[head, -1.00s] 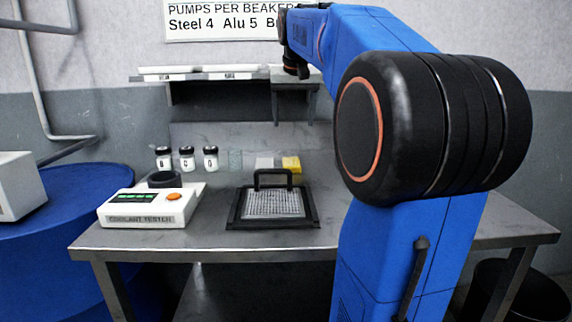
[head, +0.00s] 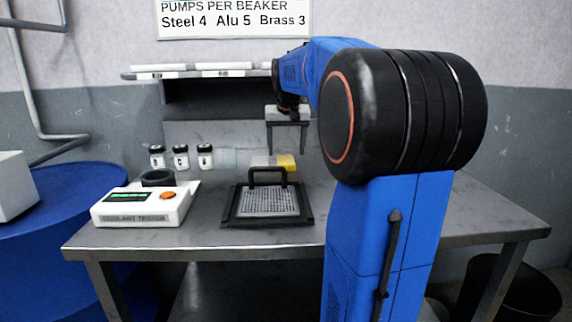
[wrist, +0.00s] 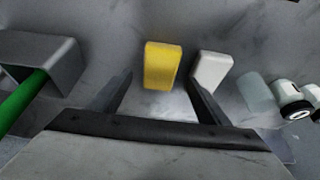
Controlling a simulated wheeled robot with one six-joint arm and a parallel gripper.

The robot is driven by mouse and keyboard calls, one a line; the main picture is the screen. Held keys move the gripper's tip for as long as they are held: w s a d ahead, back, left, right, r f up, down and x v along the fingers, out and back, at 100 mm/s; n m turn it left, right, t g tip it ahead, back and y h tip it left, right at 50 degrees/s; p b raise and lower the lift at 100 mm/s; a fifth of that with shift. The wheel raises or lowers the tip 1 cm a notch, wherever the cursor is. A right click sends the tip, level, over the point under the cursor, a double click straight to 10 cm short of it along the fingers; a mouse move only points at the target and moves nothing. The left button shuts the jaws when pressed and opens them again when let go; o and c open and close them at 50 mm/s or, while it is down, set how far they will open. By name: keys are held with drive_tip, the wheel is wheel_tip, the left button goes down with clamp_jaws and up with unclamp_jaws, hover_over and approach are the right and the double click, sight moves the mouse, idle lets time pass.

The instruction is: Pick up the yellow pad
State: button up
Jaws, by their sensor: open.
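The yellow pad (head: 287,162) stands at the back of the steel table, beside a pale white block (head: 262,161). In the wrist view the yellow pad (wrist: 162,65) lies ahead, between my gripper's two spread fingers and a little left of the middle line between them. My gripper (wrist: 160,88) is open and empty. In the head view my gripper (head: 288,138) hangs above and behind the black-framed tray, close to the pad. The white block (wrist: 211,70) shows just right of the pad, near the right finger.
A black-framed tray with a handle (head: 268,203) lies in front of the pad. Several lidded jars (head: 181,157), a clear beaker (head: 229,158) and the coolant tester (head: 146,206) stand left. A green rod in a grey holder (wrist: 35,75) shows left in the wrist view. A shelf (head: 205,73) hangs above.

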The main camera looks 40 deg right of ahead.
drive_tip(key=shift+x, duration=2.25)
drive_tip(key=shift+f, duration=0.15)
drive_tip(key=c, duration=1.2)
drive_tip(key=shift+r, duration=0.35)
drive_tip(key=s+a, duration=0.1)
drive_tip(key=s, duration=0.1)
drive_tip(key=s+a, duration=0.4)
drive_tip(key=shift+s+r, duration=0.25)
drive_tip(key=shift+r, duration=0.1)
approach(286, 159)
drive_tip(key=v, duration=0.2)
drive_tip(key=s+v, duration=0.1)
drive_tip(key=v, duration=0.2)
drive_tip(key=a+v, duration=0.1)
drive_tip(key=v, duration=0.2)
drive_tip(key=shift+s+f, duration=0.2)
drive_tip(key=shift+s, duration=0.15)
